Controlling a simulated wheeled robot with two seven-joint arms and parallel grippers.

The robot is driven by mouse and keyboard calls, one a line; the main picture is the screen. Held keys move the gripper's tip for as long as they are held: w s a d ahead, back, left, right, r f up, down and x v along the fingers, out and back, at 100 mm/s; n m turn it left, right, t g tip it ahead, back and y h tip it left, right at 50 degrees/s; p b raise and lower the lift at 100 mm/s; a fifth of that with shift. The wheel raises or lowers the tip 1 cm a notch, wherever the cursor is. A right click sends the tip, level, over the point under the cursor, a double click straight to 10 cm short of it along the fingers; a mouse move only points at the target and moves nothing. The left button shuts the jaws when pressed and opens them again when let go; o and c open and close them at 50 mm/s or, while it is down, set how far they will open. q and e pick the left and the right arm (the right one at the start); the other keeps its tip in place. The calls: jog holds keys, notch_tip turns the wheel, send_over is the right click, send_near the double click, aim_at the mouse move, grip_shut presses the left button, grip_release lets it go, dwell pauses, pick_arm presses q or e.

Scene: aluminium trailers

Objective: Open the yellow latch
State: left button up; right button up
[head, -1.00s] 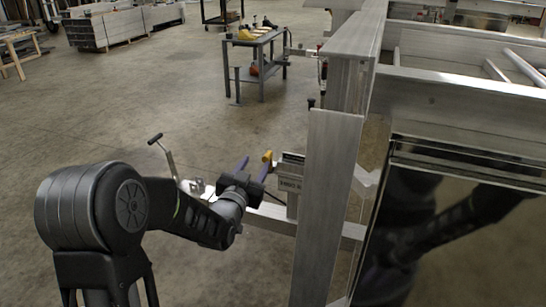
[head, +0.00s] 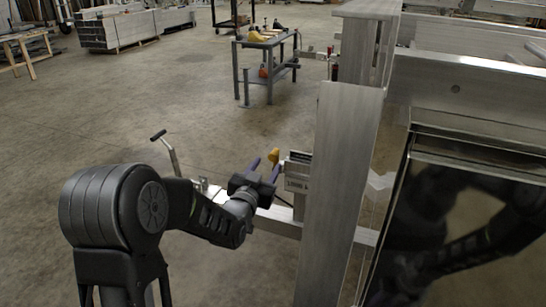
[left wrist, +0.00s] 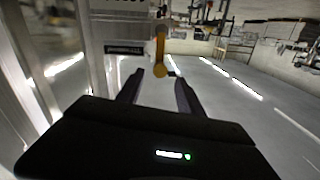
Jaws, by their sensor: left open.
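The yellow latch (head: 273,155) is a small yellow handle on the left side of a metal box (head: 297,172) by the trailer's upright post. In the left wrist view the latch (left wrist: 160,55) hangs from the box side, its rounded end lying between and just beyond the fingertips. My left gripper (head: 264,167) is open and empty, its two purple fingers pointing at the latch. In the left wrist view the fingers (left wrist: 158,84) stand apart on either side of the latch's line; I cannot tell whether either touches it. My right gripper is not in view.
A broad aluminium post (head: 338,190) stands just right of the box, with a dark glossy panel (head: 450,220) beyond it. A jack handle (head: 163,143) rises left of the gripper. A workbench (head: 268,50) stands farther back. Floor to the left is open.

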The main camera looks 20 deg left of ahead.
aim_at(272, 158)
pick_arm(q)
jog(key=w, duration=0.6)
jog(key=shift+w+a+b, duration=0.2)
jog(key=shift+a+b, duration=0.1)
jog(key=shift+a, duration=0.1)
grip_shut()
dwell(1.0)
